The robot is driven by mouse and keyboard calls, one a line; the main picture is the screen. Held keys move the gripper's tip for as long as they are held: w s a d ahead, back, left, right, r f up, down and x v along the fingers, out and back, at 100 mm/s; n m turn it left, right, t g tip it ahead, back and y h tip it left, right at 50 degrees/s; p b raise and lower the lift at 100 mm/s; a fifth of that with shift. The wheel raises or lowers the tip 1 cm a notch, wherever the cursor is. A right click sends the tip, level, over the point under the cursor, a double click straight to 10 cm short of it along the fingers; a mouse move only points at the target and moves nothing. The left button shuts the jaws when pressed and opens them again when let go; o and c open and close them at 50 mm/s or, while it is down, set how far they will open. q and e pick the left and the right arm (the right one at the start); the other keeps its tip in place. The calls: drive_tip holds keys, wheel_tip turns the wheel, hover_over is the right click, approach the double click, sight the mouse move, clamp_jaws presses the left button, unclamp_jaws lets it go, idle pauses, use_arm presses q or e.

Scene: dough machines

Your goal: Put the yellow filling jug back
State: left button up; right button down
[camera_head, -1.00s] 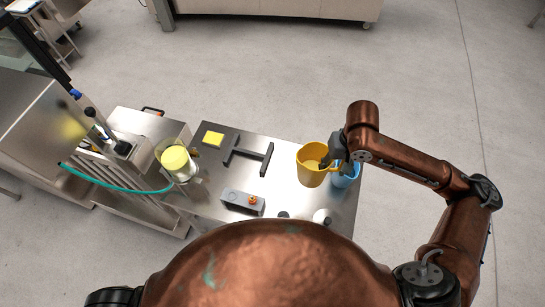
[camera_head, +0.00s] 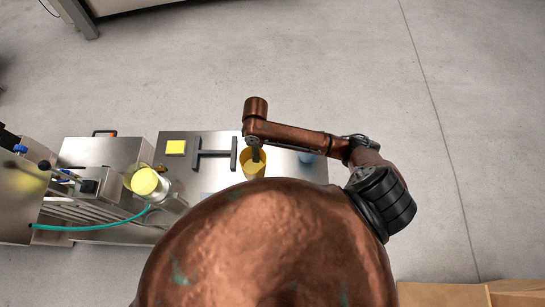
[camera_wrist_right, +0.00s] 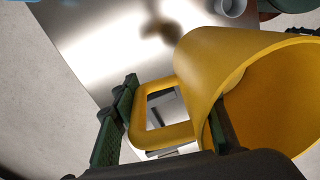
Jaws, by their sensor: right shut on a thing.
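The yellow jug (camera_head: 252,168) is at the right end of the dark H-shaped frame (camera_head: 214,153) over the steel table in the head view. My right gripper (camera_head: 256,156) reaches it from above and is shut on it. In the right wrist view the jug (camera_wrist_right: 215,70) is tilted across the picture, its open mouth toward the lower right. The green fingers of my right gripper (camera_wrist_right: 165,130) stand on either side of its handle. I cannot tell whether its base touches the table. My left gripper is out of view.
A blue container (camera_head: 306,158) shows partly behind my right arm. A clear vessel with yellow contents (camera_head: 146,182) and a yellow square (camera_head: 176,147) are on the left. A teal hose (camera_head: 90,227) runs by the machine. My copper body hides the table's near part.

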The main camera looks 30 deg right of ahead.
drive_tip(key=shift+n, duration=0.8)
drive_tip(key=w+d+f, duration=0.2)
drive_tip(key=d+f, duration=0.1)
drive_tip(key=w+d+f, duration=0.2)
drive_tip(key=d+f, duration=0.2)
drive_tip(key=w+d+f, duration=0.2)
drive_tip(key=d+f, duration=0.1)
drive_tip(key=f, duration=0.1)
drive_tip(key=shift+w+d+f, duration=0.1)
drive_tip(key=shift+w+d, duration=0.2)
drive_tip(key=shift+w, duration=0.05)
drive_tip(key=shift+d+f, duration=0.15)
drive_tip(key=shift+f, duration=0.05)
drive_tip(key=shift+w+d+f, duration=0.1)
drive_tip(key=shift+f, duration=0.8)
drive_tip(key=shift+w+d+f, duration=0.1)
drive_tip(key=shift+f, duration=0.75)
drive_tip(key=shift+f, duration=0.1)
drive_tip(key=c, duration=1.2)
unclamp_jaws()
drive_tip(key=shift+f, duration=0.1)
drive_tip(key=shift+o, duration=0.2)
wheel_tip(320, 180, up, 12)
drive_tip(key=shift+w+d+r, duration=0.2)
drive_tip(key=shift+w, duration=0.15)
